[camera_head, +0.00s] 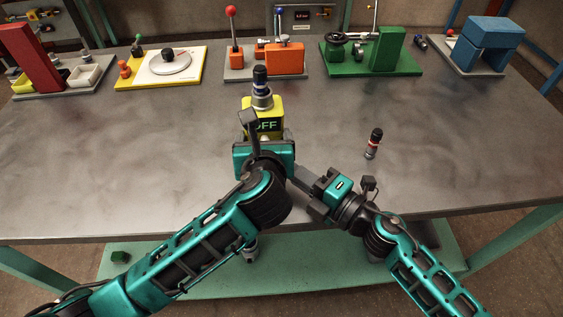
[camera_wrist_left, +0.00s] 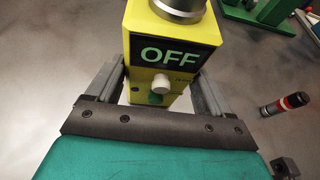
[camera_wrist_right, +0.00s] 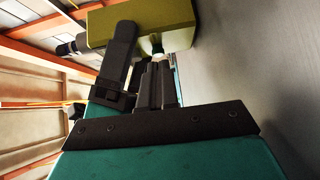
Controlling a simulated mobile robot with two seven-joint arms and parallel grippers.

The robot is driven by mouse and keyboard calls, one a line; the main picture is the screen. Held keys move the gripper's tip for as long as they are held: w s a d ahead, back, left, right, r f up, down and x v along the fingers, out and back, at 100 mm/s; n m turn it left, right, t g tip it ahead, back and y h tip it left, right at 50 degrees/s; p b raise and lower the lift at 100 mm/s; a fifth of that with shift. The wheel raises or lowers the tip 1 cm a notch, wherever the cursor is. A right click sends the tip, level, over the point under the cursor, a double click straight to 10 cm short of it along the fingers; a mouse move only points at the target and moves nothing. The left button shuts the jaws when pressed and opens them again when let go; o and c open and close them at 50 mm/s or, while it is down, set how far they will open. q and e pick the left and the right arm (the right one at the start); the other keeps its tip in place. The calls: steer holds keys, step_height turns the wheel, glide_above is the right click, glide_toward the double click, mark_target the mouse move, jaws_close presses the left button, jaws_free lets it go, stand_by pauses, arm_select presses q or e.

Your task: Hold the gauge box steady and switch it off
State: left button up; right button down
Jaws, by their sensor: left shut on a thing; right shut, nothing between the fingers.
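A white button (camera_wrist_left: 162,83) and a green one (camera_wrist_left: 155,98) sit below the display. My left gripper (camera_head: 263,141) is shut on the box, one finger on each side, and hides its lower part in the head view. My right gripper (camera_head: 299,174) is shut and empty, to the right and in front of the box. In the right wrist view its fingertips (camera_wrist_right: 156,67) lie just short of the white button.
Stations line the back edge: red, yellow-and-white, orange (camera_head: 285,58), green (camera_head: 388,50) and blue. My two grippers are close together. The table is clear left of the box.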

arm_select(q)
steer(key=shift+w+a+f, duration=0.1)
steer(key=shift+a+f, duration=0.1)
steer(key=shift+a, duration=0.05)
arm_select(e)
steer(key=shift+v, duration=1.45)
arm_select(q)
steer(key=o, duration=1.3)
arm_select(e)
steer(key=shift+a+f, duration=0.1)
arm_select(q)
steer(key=shift+r, duration=0.1)
